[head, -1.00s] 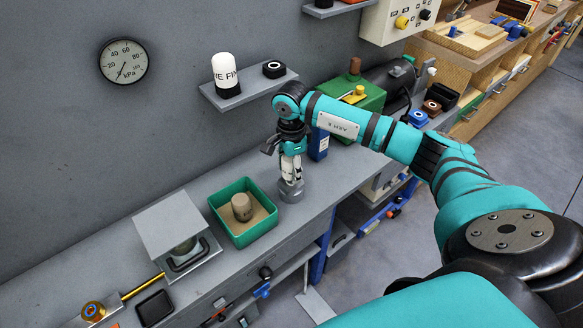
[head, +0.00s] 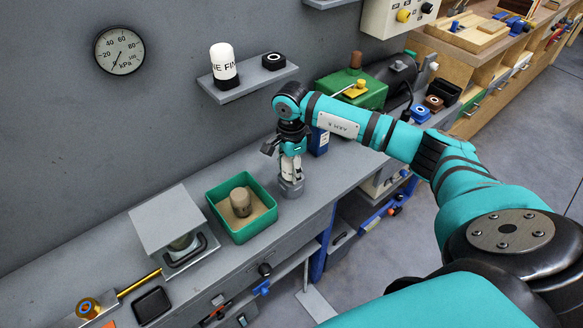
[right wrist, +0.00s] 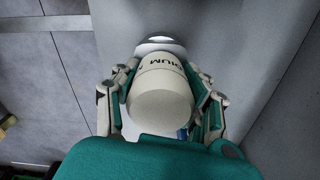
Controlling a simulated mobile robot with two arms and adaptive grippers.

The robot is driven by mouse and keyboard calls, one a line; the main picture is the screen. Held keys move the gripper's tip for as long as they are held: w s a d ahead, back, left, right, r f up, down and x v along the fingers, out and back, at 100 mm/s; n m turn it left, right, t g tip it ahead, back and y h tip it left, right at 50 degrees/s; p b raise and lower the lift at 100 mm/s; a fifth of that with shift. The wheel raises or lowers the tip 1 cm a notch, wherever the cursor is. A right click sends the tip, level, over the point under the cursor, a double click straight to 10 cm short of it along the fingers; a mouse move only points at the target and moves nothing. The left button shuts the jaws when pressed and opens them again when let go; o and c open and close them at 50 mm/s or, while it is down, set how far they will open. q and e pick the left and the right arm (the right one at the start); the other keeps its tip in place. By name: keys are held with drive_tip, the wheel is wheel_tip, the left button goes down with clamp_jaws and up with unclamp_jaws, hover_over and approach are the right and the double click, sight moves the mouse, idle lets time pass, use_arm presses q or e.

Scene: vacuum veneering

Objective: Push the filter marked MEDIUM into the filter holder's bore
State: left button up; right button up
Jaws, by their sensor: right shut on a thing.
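The filter marked MEDIUM (right wrist: 160,98) is a pale cylinder between the fingers of my right gripper (right wrist: 160,80) in the right wrist view; only the letters "DIUM" show. In the head view my right gripper (head: 291,172) points down over the grey round filter holder (head: 292,189) on the bench, and its fingers hide most of the filter. In the right wrist view a grey rim with a bright patch (right wrist: 160,41) shows just past the filter's far end. I cannot tell how deep the filter sits in the bore. My left gripper is not in view.
A green bin (head: 257,225) with a brown plug stands left of the holder, then a grey press-like plate (head: 166,219). A wall shelf (head: 222,92) carries a filter marked FINE (head: 224,66) and a black ring (head: 273,61). A blue block (head: 319,141) stands right behind my gripper.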

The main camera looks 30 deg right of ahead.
drive_tip(key=shift+f, duration=0.25)
drive_tip(key=o, duration=1.4)
drive_tip(key=shift+r, duration=0.15)
wheel_tip(320, 180, up, 12)
drive_tip(key=shift+f, duration=0.1)
